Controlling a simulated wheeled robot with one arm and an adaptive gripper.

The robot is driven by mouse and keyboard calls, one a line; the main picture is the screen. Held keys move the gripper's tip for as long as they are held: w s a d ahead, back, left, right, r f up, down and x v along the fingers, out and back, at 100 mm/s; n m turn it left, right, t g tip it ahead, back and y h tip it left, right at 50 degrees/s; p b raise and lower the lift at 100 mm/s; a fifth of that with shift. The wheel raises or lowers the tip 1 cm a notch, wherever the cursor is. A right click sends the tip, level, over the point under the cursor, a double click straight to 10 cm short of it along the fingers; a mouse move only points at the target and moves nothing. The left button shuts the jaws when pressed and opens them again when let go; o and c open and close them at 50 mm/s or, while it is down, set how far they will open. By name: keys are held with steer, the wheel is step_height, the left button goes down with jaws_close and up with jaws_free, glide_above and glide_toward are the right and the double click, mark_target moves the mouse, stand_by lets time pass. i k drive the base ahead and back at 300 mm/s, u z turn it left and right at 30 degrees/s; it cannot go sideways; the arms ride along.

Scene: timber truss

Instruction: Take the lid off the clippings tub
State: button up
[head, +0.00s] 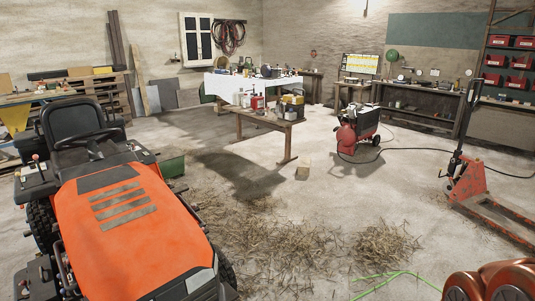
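I see no tub that I can be sure is the clippings tub, and no lid that I can make out. A small dark green box-like thing (172,166) shows just behind the orange ride-on mower (125,235). The mower partly hides it, and I cannot tell whether it is a tub or part of the mower. My gripper is not in view.
Straw clippings (275,240) litter the floor beside the mower. A wooden table (262,119) with cans stands mid-room, near a red compressor (347,135). A red pallet jack (470,185) stands right. A green hose (390,278) lies in front. The centre floor is open.

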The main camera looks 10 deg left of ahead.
mark_target(158, 155)
steer(key=u, duration=0.05)
steer(key=i, duration=2.2)
steer(key=u, duration=0.2)
steer(key=i, duration=2.35)
steer(key=u, duration=0.2)
steer(key=i, duration=2.15)
steer(key=u, duration=0.4)
steer(key=i, duration=1.85)
steer(key=u, duration=1.15)
steer(key=i, duration=1.5)
steer(key=u, duration=1.65)
steer(key=i, duration=1.25)
steer(key=u, duration=0.55)
